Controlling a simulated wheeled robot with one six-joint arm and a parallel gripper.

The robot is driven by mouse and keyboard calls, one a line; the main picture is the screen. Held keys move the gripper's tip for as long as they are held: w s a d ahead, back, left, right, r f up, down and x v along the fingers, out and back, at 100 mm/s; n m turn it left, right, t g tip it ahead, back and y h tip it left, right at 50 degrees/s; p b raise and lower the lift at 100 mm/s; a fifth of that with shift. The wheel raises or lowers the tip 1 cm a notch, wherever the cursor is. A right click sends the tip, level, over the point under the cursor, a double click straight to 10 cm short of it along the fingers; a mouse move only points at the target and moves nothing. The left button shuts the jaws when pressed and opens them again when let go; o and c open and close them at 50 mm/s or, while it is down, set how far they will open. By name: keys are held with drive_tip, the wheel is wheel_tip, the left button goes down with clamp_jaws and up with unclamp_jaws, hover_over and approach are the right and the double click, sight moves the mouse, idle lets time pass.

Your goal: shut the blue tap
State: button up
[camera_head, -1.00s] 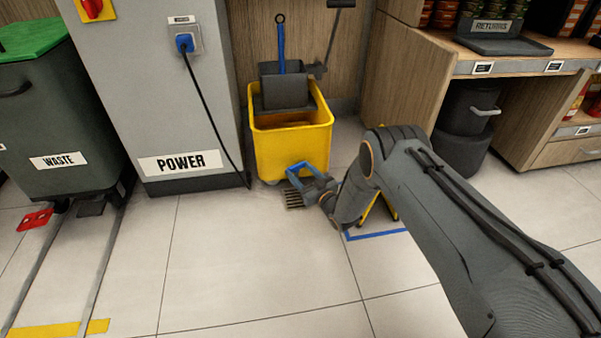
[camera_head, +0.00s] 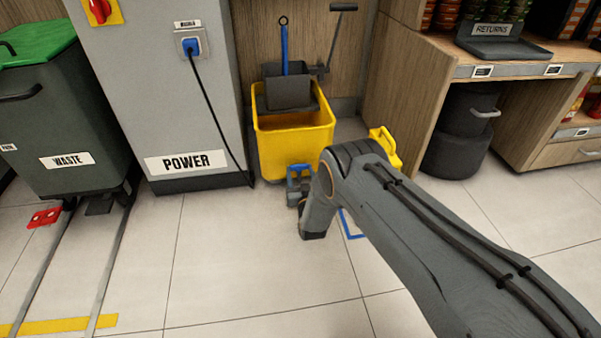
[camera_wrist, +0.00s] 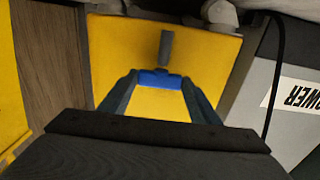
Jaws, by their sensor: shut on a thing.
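The yellow mop bucket (camera_head: 290,140) stands against the wall, and it fills the middle of the wrist view (camera_wrist: 110,60). The blue tap (camera_wrist: 160,80) shows as a short blue bar in front of the bucket's yellow wall, with a grey stem above it. My gripper (camera_wrist: 160,84) has one fingertip at each end of the blue bar and is shut on it. In the head view, my gripper (camera_head: 299,180) is low at the bucket's front, partly hidden by my arm. The tap's exact turn is hard to tell.
A grey power cabinet (camera_head: 165,100) with a hanging black cable stands left of the bucket. A green-lidded waste bin (camera_head: 60,115) is farther left. A yellow object (camera_head: 385,147) stands behind my arm, near a wooden counter (camera_head: 405,100).

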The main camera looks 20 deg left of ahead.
drive_tip(key=o, duration=0.8)
drive_tip(key=shift+c, duration=0.2)
drive_tip(key=p+v, duration=0.3)
drive_tip(key=v, duration=0.4)
drive_tip(key=shift+s+d+p, duration=0.2)
drive_tip(key=shift+s+p, duration=0.15)
